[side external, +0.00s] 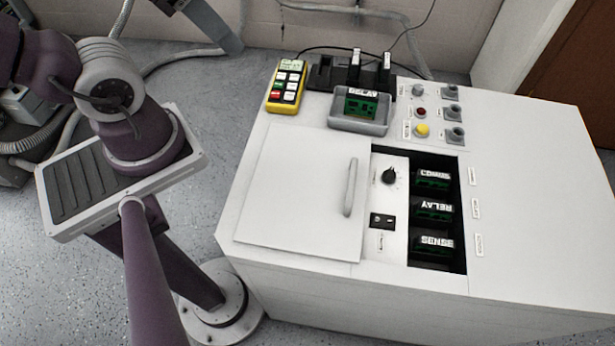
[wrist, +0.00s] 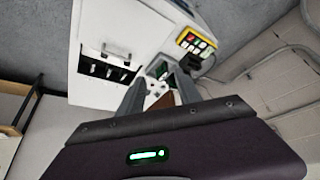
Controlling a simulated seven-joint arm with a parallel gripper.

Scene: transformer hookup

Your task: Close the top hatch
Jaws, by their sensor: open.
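The top hatch (side external: 300,195) is a flat white panel with an upright bar handle (side external: 350,187) near its right edge. It lies on the left part of the white cabinet top, beside an uncovered opening (side external: 417,210). In the opening are green modules labelled COMMS, RELAY and SENSE, and a pale panel with a black knob (side external: 390,176) and a switch. The wrist view also shows the handle (wrist: 117,52) with the dark opening just below it.
A yellow handset (side external: 287,87) and a grey tray (side external: 358,122) holding a RELAY module stand at the back of the cabinet top. Buttons and sockets (side external: 436,112) sit behind the opening. The cabinet top at right (side external: 535,190) is clear.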

